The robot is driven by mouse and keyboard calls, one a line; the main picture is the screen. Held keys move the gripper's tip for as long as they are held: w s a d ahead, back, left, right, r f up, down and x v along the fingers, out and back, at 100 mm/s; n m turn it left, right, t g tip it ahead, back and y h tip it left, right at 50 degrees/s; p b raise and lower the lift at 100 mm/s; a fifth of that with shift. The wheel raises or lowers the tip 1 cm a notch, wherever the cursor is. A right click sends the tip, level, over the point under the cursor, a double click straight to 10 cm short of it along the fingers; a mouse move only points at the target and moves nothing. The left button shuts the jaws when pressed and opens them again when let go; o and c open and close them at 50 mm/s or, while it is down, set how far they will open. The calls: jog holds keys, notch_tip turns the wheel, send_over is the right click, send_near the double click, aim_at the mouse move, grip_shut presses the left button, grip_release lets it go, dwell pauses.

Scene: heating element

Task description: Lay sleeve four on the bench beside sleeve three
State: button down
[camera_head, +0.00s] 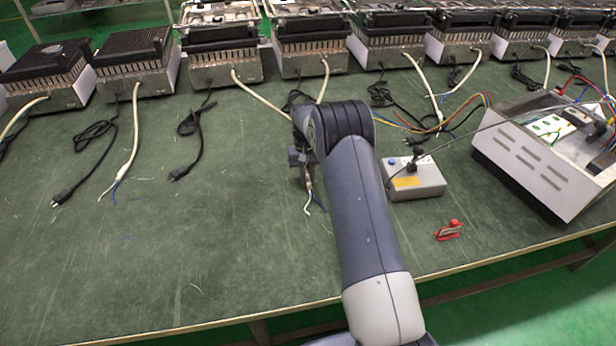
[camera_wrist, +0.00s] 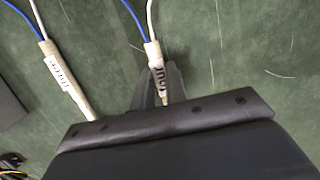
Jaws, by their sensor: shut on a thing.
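Sleeve four (camera_wrist: 152,49) is a white sleeve with dark lettering, on a cable that ends in bare white and blue wires. My gripper (camera_wrist: 160,76) is shut around it in the wrist view; the fingers partly cover it. Its lower end also shows in the head view (camera_head: 308,184), beside my arm. Sleeve three (camera_wrist: 62,78), white with dark lettering, lies to its left in the wrist view, apart and roughly parallel. Sleeve three is hidden by my arm in the head view. Both are at or close to the green bench (camera_head: 230,235); I cannot tell whether sleeve four touches it.
A grey switch box (camera_head: 415,182) and a red clip (camera_head: 448,231) are right of my arm. A large metal tester (camera_head: 545,150) stands at the right. Several heating units (camera_head: 140,60) line the back, with black plugs and white cables in front. The front left bench is clear.

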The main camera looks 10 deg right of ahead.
jog(key=shift+f, duration=0.2)
jog(key=c, duration=1.4)
grip_release()
jog(key=shift+c, duration=0.2)
notch_tip(320, 180, up, 12)
jog(key=w+p, duration=0.1)
jog(key=w, duration=0.1)
jog(key=shift+r, duration=0.15)
